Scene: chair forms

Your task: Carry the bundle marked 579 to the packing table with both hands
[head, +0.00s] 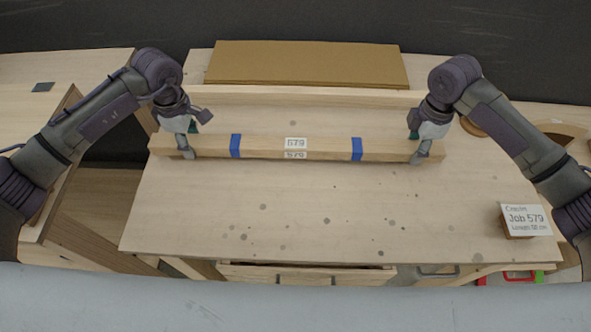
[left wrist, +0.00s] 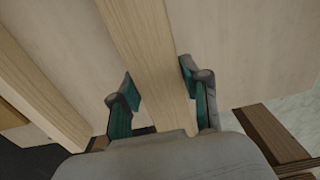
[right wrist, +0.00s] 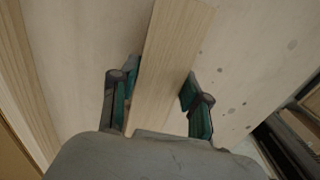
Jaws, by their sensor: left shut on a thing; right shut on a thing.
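The bundle marked 579 (head: 323,148) is a long, pale wooden bundle with two blue bands and white 579 labels at its middle. It lies crosswise over the table (head: 290,210) in the head view; whether it touches the top I cannot tell. My left gripper (head: 186,140) is shut on the bundle near its left end, with teal pads on both sides of the wood in the left wrist view (left wrist: 158,90). My right gripper (head: 417,140) is shut on it near its right end, also seen in the right wrist view (right wrist: 160,90).
A job card reading Job 579 (head: 526,219) stands at the table's front right. A wooden rail (head: 310,96) and a brown board stack (head: 305,64) are at the back. Another wooden surface (head: 60,70) is at the left. The table's front middle is clear.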

